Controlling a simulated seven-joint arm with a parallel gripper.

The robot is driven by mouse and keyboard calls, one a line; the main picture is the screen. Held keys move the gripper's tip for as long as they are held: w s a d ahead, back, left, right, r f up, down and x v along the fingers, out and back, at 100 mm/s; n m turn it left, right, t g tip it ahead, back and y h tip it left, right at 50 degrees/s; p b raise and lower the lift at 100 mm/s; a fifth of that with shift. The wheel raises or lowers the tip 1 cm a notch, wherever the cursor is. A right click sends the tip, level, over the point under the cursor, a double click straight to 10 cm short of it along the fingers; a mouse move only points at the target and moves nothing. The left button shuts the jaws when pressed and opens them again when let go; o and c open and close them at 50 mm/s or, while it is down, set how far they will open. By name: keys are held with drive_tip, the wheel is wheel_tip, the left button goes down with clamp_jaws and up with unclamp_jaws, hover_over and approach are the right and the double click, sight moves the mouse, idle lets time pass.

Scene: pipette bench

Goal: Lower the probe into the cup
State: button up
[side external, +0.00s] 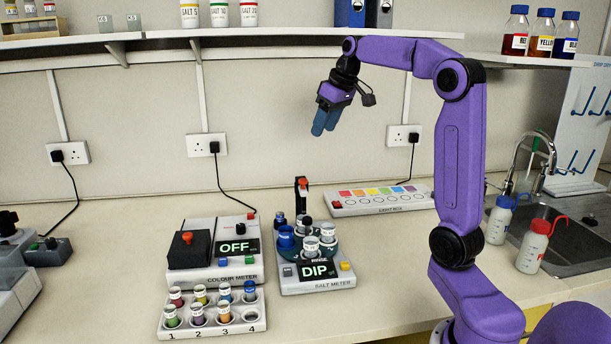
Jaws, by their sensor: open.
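The salt meter (318,284) stands on the bench and its display reads DIP. A dark round holder (286,255) on it carries several small cups, among them a white cup (328,233) and a blue cup (286,238). A black upright post with a red top (302,184) rises behind the cups and seems to be the probe's support. The probe tip is too small to tell, and I cannot tell whether it is in a cup. My gripper (325,124) has blue fingers, is open and empty, and points down, well above the salt meter and apart from it.
The colour meter (212,272), reading OFF, stands left of the salt meter. A numbered rack (240,325) of coloured vials is in front of it. A light box (378,204) lies behind to the right. Wash bottles (535,248) stand by the sink. A shelf (235,38) runs along the wall.

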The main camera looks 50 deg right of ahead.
approach(303, 179)
drive_tip(key=x, duration=0.8)
drive_tip(key=shift+s+f, duration=0.1)
drive_tip(key=shift+s, duration=0.05)
drive_tip(key=shift+c, duration=0.4)
